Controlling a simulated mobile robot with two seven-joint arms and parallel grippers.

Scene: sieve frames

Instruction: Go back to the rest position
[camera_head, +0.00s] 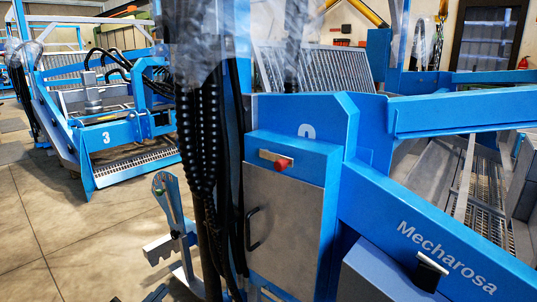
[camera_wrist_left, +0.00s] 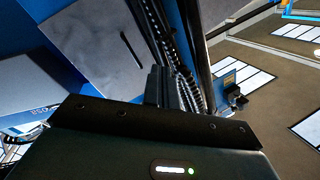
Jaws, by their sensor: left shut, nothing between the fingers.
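My left gripper (camera_wrist_left: 157,72) shows in the left wrist view. Its dark fingers are together and hold nothing. They stand in front of a blue machine with a grey door (camera_wrist_left: 88,45) and a dark handle, close to a bundle of black hoses (camera_wrist_left: 172,50) in the picture; I cannot tell whether they touch. In the head view, the grey door (camera_head: 283,225) and the hoses (camera_head: 205,150) are in the middle, and I cannot clearly make out the gripper there. My right gripper is in neither view.
A blue "Mecharosa" beam (camera_head: 380,205) crosses the right side. A red knob (camera_head: 283,164) sits above the door. A pale lever stand (camera_head: 172,215) is left of the hoses. A blue machine marked 3 (camera_head: 125,130) stands back left. Tiled floor (camera_head: 30,225) is clear at front left.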

